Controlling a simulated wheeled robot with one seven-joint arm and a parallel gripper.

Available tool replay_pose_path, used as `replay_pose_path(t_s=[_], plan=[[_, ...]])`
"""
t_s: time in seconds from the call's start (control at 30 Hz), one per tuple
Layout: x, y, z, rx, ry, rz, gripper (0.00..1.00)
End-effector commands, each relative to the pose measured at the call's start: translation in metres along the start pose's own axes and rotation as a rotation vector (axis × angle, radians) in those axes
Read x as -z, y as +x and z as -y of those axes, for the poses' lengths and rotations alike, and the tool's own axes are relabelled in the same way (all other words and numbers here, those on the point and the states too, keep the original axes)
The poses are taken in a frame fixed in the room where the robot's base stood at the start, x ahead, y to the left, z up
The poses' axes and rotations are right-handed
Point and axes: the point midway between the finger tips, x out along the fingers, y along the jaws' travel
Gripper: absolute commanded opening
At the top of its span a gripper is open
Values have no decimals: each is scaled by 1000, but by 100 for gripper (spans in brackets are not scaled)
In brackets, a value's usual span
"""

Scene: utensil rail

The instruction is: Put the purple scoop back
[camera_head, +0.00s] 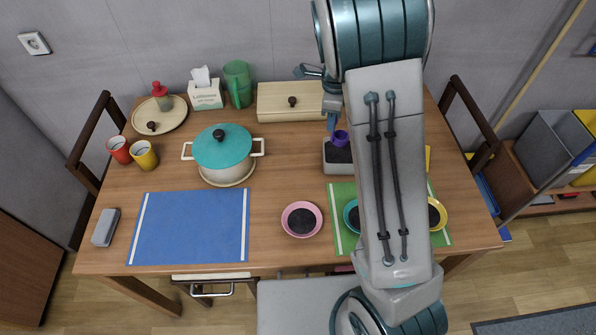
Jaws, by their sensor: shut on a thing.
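The purple scoop (341,138) shows as a small purple cup just right of the middle. It hangs over, or at the rim of, a grey box (337,167) with dark contents; I cannot tell if it touches them. My gripper (332,122) is right above the scoop and shut on it, seen small and partly behind my arm. The exact grip on the handle is not clear. My arm covers much of the right side of the table. No utensil rail can be made out.
A wooden box (283,103) stands at the back, beside a green pitcher (238,82) and tissue box (206,95). A teal-lidded pot (222,150) stands left. Bowls, including a pink one (302,219), are in front. A blue mat (190,228) is bare.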

Motion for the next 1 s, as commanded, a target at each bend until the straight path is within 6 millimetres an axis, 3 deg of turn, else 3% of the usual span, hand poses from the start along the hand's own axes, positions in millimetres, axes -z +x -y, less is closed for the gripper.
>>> replay_pose_path(t_s=[0.2, 0.37, 0.47, 0.8, 1.0], plan=[[-2, 3, 0, 2, 229, -4, 0], [-7, 5, -2, 2, 288, -6, 0], [-21, 13, -4, 1, 293, -7, 0], [-95, 57, -18, 1, 292, -8, 0], [-116, 70, -21, 3, 295, -5, 0]])
